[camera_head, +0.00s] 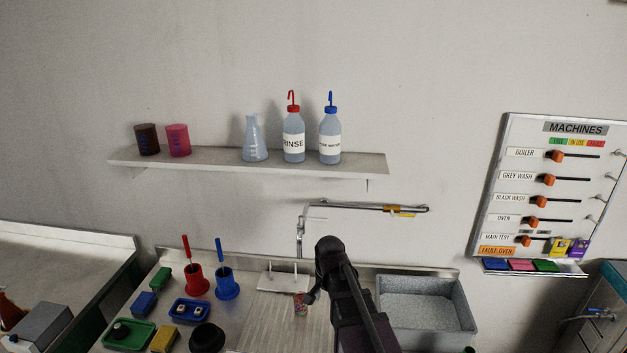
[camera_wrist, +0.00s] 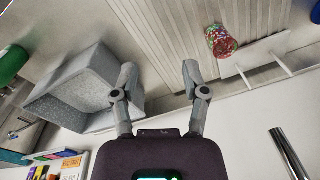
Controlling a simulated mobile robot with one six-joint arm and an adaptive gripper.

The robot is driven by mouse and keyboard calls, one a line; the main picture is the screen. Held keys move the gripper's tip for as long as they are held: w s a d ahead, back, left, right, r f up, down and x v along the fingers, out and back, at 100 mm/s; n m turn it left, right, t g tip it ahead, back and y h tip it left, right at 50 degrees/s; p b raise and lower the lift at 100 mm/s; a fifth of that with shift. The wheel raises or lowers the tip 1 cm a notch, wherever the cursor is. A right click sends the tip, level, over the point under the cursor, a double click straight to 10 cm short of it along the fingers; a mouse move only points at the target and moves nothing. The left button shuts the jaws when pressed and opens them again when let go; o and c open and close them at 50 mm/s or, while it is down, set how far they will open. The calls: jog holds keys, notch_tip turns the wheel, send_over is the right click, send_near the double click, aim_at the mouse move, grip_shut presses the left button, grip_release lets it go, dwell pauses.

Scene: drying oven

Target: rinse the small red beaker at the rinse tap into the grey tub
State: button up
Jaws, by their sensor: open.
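The small red beaker (camera_head: 300,304), with multicoloured speckles, stands on the ribbed metal drainer just in front of a white peg board. In the wrist view the beaker (camera_wrist: 221,42) is right of my gripper (camera_wrist: 159,72), which is open with nothing between its fingers. In the head view my dark arm hides most of the gripper. The grey tub (camera_head: 468,318) is to the right of my arm; it also shows left of the fingers in the wrist view (camera_wrist: 48,105). A metal tap (camera_head: 301,235) rises behind the peg board, its long arm carrying an orange-yellow part.
The white peg board (camera_head: 270,284) has two upright pegs. Red (camera_head: 196,282) and blue (camera_head: 227,284) holders with brushes stand to the left, near small trays. A wall shelf (camera_head: 220,164) above carries two beakers, a flask and two bottles. A machines board (camera_head: 548,190) hangs at right.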

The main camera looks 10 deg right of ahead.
aim_at(313, 219)
jog(key=w+r+m+p, duration=0.7)
jog(key=w+r+p, duration=0.1)
jog(key=r+p, duration=0.3)
jog(key=w+r+m+t+p, duration=0.1)
jog(key=w+r+m+p, duration=0.6)
jog(key=w+r+p, duration=0.2)
notch_tip(313, 219, up, 4)
jog(key=shift+w+d+f+p, duration=0.2)
jog(key=shift+w+p, duration=0.05)
jog(key=shift+p, duration=0.75)
jog(key=shift+f, duration=0.1)
jog(key=shift+w+a+f+b, duration=0.1)
jog(key=shift+w+f+b, duration=0.1)
jog(key=shift+f+b, duration=1.05)
jog(key=shift+w+f+b, duration=0.2)
jog(key=shift+f+b, duration=0.95)
jog(key=shift+b, duration=0.1)
jog(key=shift+w+a+f+b, duration=0.1)
jog(key=shift+w+f+b, duration=0.1)
jog(key=shift+f+b, duration=1.05)
